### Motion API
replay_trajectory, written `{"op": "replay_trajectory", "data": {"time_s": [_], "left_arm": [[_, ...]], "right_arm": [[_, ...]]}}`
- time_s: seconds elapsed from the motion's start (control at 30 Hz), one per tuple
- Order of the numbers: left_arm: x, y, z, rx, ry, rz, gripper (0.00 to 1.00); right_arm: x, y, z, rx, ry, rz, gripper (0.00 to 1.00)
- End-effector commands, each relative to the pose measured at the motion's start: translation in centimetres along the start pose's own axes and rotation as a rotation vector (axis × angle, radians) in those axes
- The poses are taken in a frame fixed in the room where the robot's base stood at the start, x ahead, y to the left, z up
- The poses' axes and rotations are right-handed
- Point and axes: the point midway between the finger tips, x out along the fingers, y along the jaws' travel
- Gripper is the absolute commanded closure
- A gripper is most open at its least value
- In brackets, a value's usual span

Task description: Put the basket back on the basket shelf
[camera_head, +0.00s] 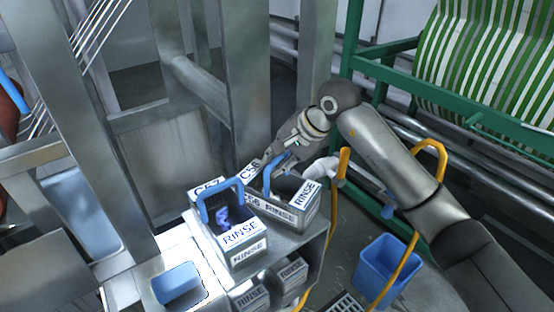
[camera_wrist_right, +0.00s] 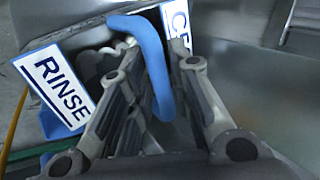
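A white-and-grey basket (camera_head: 304,208) with RINSE labels and a blue handle (camera_head: 268,178) stands at the back of the metal shelf unit. My right gripper (camera_head: 275,160) is at this handle. In the right wrist view the handle (camera_wrist_right: 154,62) passes between the fingers of the right gripper (camera_wrist_right: 160,75); whether both fingers press on it is unclear. The basket's RINSE label (camera_wrist_right: 57,85) shows there too. A second RINSE basket (camera_head: 243,254), marked C57, stands directly in front with its blue handle raised. My left gripper is not in view.
More RINSE baskets (camera_head: 292,271) sit on the level below. A light counter with a blue basin (camera_head: 178,284) is at the lower left. A blue bin (camera_head: 384,268) and yellow rails (camera_head: 343,166) stand right. Metal posts (camera_head: 85,130) rise left; green-striped webbing (camera_head: 490,60) hangs behind.

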Motion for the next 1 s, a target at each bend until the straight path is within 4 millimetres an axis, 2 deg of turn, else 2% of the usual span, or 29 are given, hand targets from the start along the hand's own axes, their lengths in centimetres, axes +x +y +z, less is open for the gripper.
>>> {"op": "replay_trajectory", "data": {"time_s": [0.47, 0.5, 0.57, 0.8, 1.0], "left_arm": [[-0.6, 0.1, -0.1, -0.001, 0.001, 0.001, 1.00], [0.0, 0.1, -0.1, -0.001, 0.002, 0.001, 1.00], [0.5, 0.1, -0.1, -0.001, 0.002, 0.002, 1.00], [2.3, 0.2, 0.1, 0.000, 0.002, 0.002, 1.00], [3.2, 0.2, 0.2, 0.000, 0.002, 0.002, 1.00]], "right_arm": [[-0.5, -0.3, 0.0, 0.000, -0.001, -0.001, 0.67], [-0.8, -0.2, -0.1, 0.000, 0.003, -0.003, 0.67], [-1.7, -0.1, -0.1, -0.002, 0.004, -0.004, 0.67], [-6.9, -0.1, -0.1, -0.003, 0.006, -0.004, 0.67], [-10.5, -0.1, -0.1, 0.000, 0.004, -0.002, 0.67]]}}
